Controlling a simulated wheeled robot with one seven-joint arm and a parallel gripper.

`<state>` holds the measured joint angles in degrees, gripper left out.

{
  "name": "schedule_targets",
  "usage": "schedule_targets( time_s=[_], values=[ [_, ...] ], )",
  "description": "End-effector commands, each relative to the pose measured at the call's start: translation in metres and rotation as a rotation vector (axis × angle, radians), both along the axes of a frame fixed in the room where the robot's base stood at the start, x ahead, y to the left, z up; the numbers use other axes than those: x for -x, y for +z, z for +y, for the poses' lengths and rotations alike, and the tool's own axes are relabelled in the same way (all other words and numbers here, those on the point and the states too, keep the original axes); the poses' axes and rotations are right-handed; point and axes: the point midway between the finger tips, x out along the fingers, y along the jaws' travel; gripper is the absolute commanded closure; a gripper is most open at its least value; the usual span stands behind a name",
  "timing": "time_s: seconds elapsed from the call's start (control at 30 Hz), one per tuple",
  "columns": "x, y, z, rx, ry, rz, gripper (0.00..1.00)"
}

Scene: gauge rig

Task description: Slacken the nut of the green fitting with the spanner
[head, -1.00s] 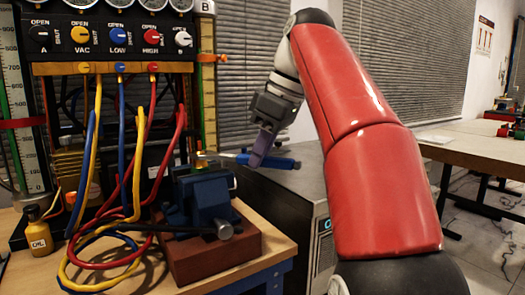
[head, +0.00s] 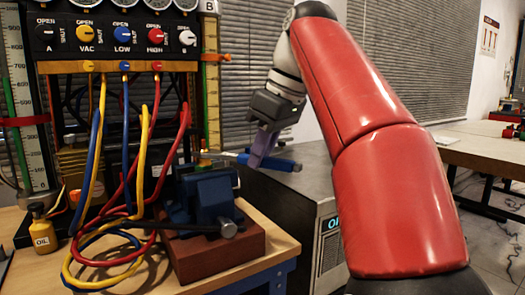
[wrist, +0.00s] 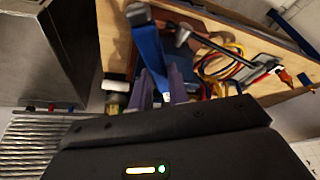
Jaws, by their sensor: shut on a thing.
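My gripper (head: 262,148) is shut on the spanner, with its purple fingers around the blue handle (head: 283,164). The spanner lies nearly level, and its grey end points left to the fitting (head: 204,159) above the blue vice (head: 212,195). The fitting is small and shows yellow-green and orange parts; I cannot tell whether the spanner's jaw is seated on its nut. In the wrist view the blue handle (wrist: 148,48) runs between the fingers (wrist: 162,92), and the spanner's jaw is not clear there.
The vice stands on a red-brown block (head: 215,255) on the wooden bench (head: 130,278). Yellow, blue and red hoses (head: 140,170) hang left of it from the gauge panel (head: 118,38). An oil bottle (head: 42,235) stands at left. A grey cabinet (head: 310,190) stands right of the bench.

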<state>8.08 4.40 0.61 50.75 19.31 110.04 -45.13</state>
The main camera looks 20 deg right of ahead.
Motion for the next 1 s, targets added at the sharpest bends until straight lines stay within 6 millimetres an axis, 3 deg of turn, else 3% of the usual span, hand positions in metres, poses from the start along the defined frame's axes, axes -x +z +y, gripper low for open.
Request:
schedule_targets(
  time_s=[1.0],
  values=[
    [0.023,0.000,-0.025,0.000,0.000,0.000,1.00]
  ],
)
